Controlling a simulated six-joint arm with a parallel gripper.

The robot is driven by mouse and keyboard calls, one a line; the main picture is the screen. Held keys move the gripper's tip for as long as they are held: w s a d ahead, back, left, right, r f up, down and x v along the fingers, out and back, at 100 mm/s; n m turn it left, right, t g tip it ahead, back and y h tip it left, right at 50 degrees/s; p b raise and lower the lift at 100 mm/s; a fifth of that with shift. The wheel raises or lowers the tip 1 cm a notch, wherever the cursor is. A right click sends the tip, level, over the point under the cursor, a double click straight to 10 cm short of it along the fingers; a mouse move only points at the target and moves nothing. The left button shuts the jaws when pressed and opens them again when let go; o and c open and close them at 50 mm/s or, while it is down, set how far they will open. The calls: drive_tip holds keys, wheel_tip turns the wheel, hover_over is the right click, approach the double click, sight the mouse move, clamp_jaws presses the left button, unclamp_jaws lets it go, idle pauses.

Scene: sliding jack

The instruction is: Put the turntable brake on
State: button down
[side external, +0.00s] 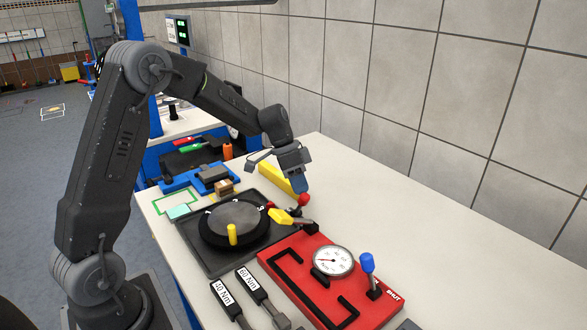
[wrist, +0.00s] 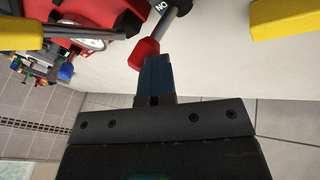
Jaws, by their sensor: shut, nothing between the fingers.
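The turntable (side external: 236,224) is a black disc with a grey top and an upright yellow peg (side external: 232,236). It sits on a dark base plate (side external: 192,243). A red knob (side external: 303,200) stands at the turntable's far right. In the wrist view the red knob (wrist: 143,54) ends a grey metal rod (wrist: 178,24) beside a black label reading ON. My gripper (side external: 301,187) points down with its blue fingers shut and empty, right at the red knob. In the wrist view the fingertips (wrist: 156,62) overlap the knob's edge; I cannot tell whether they touch.
A yellow-tipped lever (side external: 280,215) lies beside the turntable. A red panel (side external: 285,262) with a gauge (side external: 333,261) and a blue-knobbed lever (side external: 367,263) stands in front. A yellow bar (side external: 272,174) lies behind. Tagged tools (side external: 250,283) lie at the front. The bench is clear towards the wall.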

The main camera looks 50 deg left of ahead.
drive_tip(key=w+a+f+v, duration=0.1)
drive_tip(key=a+v, duration=0.1)
drive_tip(key=v, duration=1.1)
drive_tip(key=s+d+r+n+y, duration=0.1)
drive_tip(key=s+d+r+y, duration=0.1)
drive_tip(key=s+d+r, duration=0.3)
drive_tip(key=s+d+f+n+t+y, duration=0.1)
drive_tip(key=s+d, duration=0.4)
drive_tip(key=s, duration=0.5)
drive_tip(key=s+d+f+n+t+y, duration=0.2)
drive_tip(key=s+d, duration=0.4)
drive_tip(key=s, duration=0.4)
drive_tip(key=shift+d+n+t, duration=0.3)
drive_tip(key=shift+n+t, duration=0.3)
drive_tip(key=shift+n, duration=0.4)
